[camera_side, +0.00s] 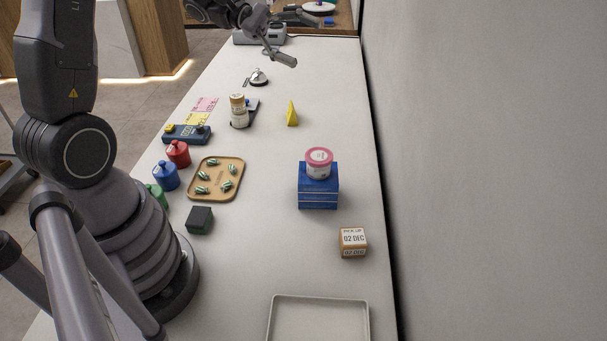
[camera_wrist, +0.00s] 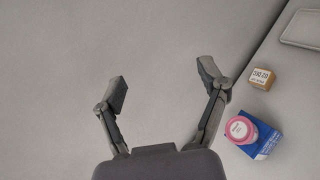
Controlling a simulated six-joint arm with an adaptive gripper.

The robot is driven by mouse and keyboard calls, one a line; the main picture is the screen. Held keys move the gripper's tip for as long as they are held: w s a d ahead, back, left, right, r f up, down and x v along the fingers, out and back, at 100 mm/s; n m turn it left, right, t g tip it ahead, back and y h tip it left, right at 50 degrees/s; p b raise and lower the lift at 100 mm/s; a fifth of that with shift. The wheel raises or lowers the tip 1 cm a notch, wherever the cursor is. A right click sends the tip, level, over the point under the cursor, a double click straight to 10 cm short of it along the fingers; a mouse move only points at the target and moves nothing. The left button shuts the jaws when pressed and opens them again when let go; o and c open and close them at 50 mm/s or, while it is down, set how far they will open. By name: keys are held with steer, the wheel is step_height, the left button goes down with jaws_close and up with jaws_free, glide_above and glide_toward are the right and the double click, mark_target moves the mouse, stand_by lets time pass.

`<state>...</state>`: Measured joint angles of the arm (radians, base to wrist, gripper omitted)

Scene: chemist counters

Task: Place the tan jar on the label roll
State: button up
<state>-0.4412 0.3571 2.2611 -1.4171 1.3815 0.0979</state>
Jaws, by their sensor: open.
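The tan jar (camera_side: 237,101) is small, with a pale label band, and stands upright at the middle left of the counter in the side view. It appears to rest on top of a white roll, which looks like the label roll (camera_side: 239,119), beside a dark holder. My gripper (camera_side: 280,56) is beyond and above them, toward the far end of the counter, apart from the jar. In the wrist view my gripper (camera_wrist: 163,85) has its fingers spread with nothing between them. The jar and roll are outside the wrist view.
A pink-lidded jar (camera_side: 319,163) stands on blue boxes (camera_side: 318,193). Nearby are a date block (camera_side: 353,241), a tray (camera_side: 320,299), a yellow wedge (camera_side: 292,114), a bell (camera_side: 259,77), a wooden tray (camera_side: 205,193) and coloured canisters (camera_side: 178,153). A wall (camera_side: 480,170) borders the right.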

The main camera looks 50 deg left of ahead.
steer(key=s+d+r+m+g+y, duration=0.1)
steer(key=s+d+m+g+y, duration=0.15)
steer(key=s+m, duration=0.35)
steer(key=s+d+r+m+g+y, duration=0.1)
steer(key=s+m+g+y, duration=0.25)
steer(key=s, duration=0.55)
steer(key=s+a+r+m+t+y, duration=0.2)
steer(key=s+a+m+t+y, duration=0.3)
steer(key=s+a+m+y, duration=0.1)
steer(key=shift+a+t+y, duration=0.3)
steer(key=shift+a+y, duration=0.25)
steer(key=shift+y, duration=0.45)
